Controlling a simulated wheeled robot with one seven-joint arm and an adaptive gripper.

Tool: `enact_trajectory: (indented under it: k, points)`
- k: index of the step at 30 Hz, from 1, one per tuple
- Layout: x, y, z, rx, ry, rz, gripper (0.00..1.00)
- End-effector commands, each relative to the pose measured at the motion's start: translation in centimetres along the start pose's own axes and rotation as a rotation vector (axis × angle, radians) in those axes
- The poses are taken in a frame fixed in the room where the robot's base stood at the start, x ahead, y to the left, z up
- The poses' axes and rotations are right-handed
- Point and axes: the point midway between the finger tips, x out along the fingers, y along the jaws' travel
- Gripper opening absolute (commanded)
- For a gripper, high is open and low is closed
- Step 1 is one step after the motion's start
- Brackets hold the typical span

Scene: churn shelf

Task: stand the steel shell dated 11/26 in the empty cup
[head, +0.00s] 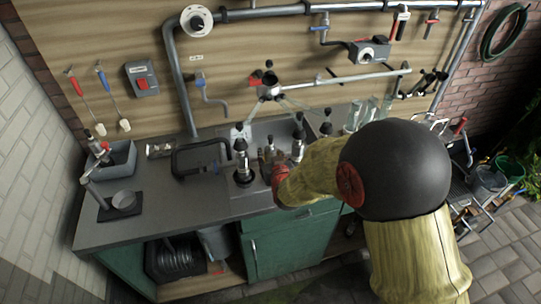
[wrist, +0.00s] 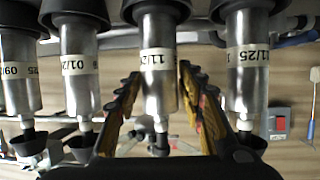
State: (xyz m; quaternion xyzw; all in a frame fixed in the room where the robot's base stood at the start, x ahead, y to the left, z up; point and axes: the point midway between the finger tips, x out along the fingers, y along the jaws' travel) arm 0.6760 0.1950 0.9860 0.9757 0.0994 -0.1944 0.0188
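Several steel shells with white date bands show upside down in the wrist view, each with its wide end in a black cup. The middle shell (wrist: 158,85) reads 11/2 with the last digit unclear. My gripper (wrist: 159,72) is open, one finger on each side of that shell, with gaps visible. In the head view my gripper (head: 278,172) is at the counter's front, right of a shell (head: 241,152) in a black cup; the shell between its fingers is partly hidden.
A black bent handle (head: 200,157) lies left of the shells. The dark counter (head: 165,205) is clear between it and the grey cup.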

Motion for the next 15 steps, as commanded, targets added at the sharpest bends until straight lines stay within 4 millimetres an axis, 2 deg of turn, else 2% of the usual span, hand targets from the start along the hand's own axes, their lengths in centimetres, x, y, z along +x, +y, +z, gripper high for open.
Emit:
enact_trajectory:
  k: [4,15]
  points:
    - [0.0,0.0,-0.01,0.0,0.0,0.0,0.49]
    - [-0.14,0.0,-0.34,0.0,0.0,0.0,0.49]
